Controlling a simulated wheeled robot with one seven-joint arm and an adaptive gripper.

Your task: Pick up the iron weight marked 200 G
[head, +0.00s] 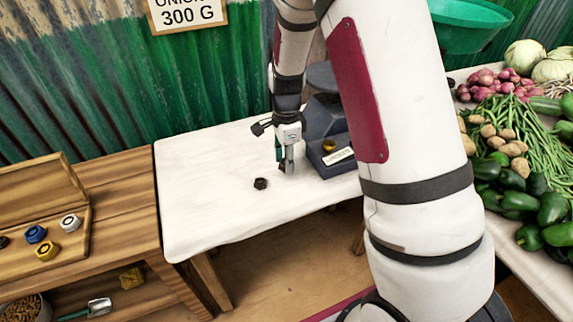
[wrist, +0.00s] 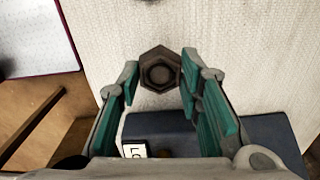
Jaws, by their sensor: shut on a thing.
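A dark hexagonal iron weight (wrist: 160,70) with a round recess in its top sits between my fingertips in the wrist view. My gripper (head: 286,165) is shut on this weight and points down at the white-covered table, close beside the blue-grey scale. No 200 G mark is readable on it. In the head view the fingers hide most of it, and I cannot tell whether it touches the cloth. Another dark weight (head: 261,183) stands on the cloth left of my gripper; its edge shows at the top of the wrist view (wrist: 150,1).
The blue-grey scale (head: 318,120) carries a brass-coloured piece and a white label (head: 339,155). A wooden bench (head: 115,190) at left holds a box with several coloured weights. Vegetables (head: 520,140) lie on the right. The table's front left is clear.

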